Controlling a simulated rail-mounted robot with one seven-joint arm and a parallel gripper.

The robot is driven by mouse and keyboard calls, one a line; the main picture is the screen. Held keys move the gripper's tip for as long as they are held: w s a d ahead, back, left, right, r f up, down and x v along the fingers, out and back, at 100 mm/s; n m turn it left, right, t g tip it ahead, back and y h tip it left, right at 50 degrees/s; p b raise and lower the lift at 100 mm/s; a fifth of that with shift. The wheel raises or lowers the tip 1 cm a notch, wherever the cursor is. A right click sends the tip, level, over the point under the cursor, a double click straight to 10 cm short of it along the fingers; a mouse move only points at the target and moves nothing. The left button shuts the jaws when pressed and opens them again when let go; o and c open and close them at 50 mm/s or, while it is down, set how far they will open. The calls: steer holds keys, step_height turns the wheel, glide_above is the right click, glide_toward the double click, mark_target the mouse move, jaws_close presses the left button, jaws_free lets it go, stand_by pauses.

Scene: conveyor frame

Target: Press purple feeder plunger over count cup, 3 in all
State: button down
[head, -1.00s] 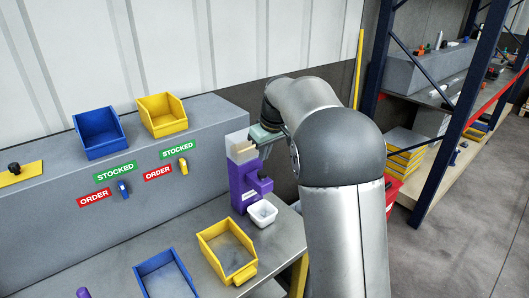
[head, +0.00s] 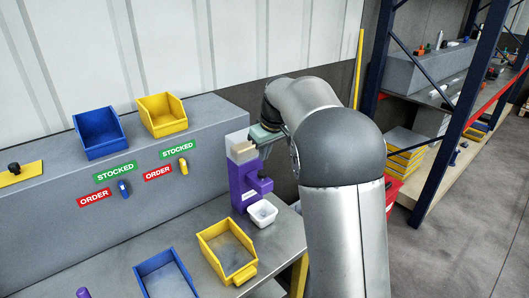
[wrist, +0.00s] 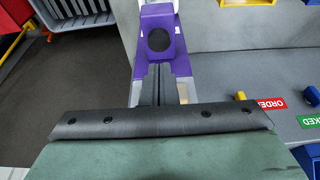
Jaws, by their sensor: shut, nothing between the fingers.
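The purple feeder (head: 243,186) stands upright at the right end of the bench, with a pale top and a purple block jutting out in front. The wrist view shows it from above, with a dark round disc (wrist: 159,39) on the purple block, which looks like the plunger top. The white count cup (head: 262,212) sits just below and in front of the block; its contents are too small to make out. My gripper (wrist: 158,70) is shut and empty, its fingers over the feeder body just short of the disc. I cannot tell whether they touch the feeder.
A yellow bin (head: 228,251) and a blue bin (head: 165,276) stand on the bench left of the cup. A grey ledge behind carries another blue bin (head: 99,132) and yellow bin (head: 162,115), above ORDER and STOCKED labels. A blue-framed rack (head: 452,130) stands at right.

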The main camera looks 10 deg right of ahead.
step_height(320, 180, up, 4)
steer(key=w+g+h+p, duration=0.1)
steer(key=g+p, duration=0.2)
steer(key=p, duration=0.4)
steer(key=b, duration=0.7)
glide_above(262, 172)
step_height(262, 172, down, 7)
steer(key=shift+f, duration=0.65)
steer(key=shift+f, duration=0.15)
steer(key=shift+f+b, duration=0.55)
steer(key=shift+f, duration=0.45)
steer(key=shift+r, duration=0.1)
